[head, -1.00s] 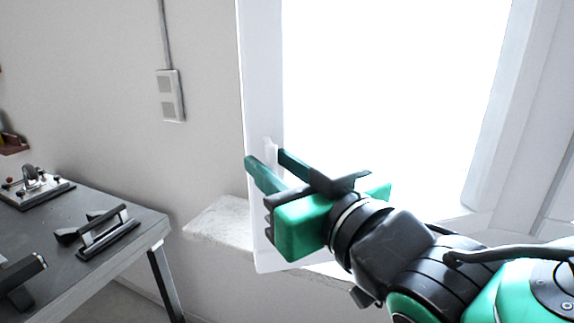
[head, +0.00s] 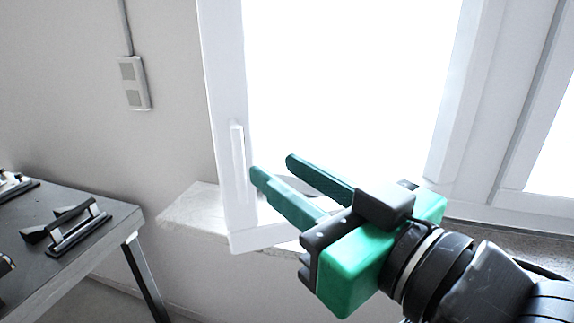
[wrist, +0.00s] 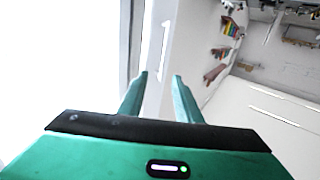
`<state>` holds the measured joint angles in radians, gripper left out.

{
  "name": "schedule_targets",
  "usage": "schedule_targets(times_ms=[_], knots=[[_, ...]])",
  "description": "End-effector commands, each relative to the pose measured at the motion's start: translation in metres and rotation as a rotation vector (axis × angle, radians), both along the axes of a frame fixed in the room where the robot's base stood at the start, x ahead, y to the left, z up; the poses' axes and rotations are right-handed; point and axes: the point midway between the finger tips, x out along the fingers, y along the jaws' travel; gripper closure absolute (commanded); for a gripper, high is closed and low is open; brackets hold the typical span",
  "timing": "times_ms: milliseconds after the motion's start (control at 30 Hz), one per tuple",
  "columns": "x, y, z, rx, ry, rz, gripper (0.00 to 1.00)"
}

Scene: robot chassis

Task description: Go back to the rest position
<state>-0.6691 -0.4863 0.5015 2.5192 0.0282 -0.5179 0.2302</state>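My gripper (head: 272,165) is green and black and reaches in from the lower right in the head view. Its two fingers are apart with nothing between them. In the wrist view the open fingers (wrist: 160,80) point toward the white window frame. An open window sash (head: 222,110) stands just left of and beyond the fingertips. Its white upright handle (head: 238,165) is close to the left finger but appears apart from it. The handle also shows in the wrist view (wrist: 165,40), between and beyond the fingers.
A dark grey table (head: 110,225) with black metal parts (head: 70,228) stands at the left. A stone sill (head: 185,212) runs under the window. A wall socket (head: 133,83) is at upper left. Shelves (wrist: 225,50) show in the wrist view.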

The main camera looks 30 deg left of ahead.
Motion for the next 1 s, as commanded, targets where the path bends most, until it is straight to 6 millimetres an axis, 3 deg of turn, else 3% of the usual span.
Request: schedule_targets(times_ms=[500, 600, 667, 767, 867, 1000], knots=[[-0.003, 0.001, 0.000, -0.001, 0.000, 0.007, 0.69], [0.004, -0.002, -0.003, -0.010, 0.005, -0.011, 0.69], [0.018, -0.009, -0.008, -0.030, 0.017, -0.043, 0.69], [0.054, -0.031, -0.023, -0.086, 0.050, -0.134, 0.69], [0.100, -0.068, -0.045, -0.163, 0.108, -0.260, 0.69], [0.154, -0.134, -0.080, -0.273, 0.215, -0.440, 0.69]])
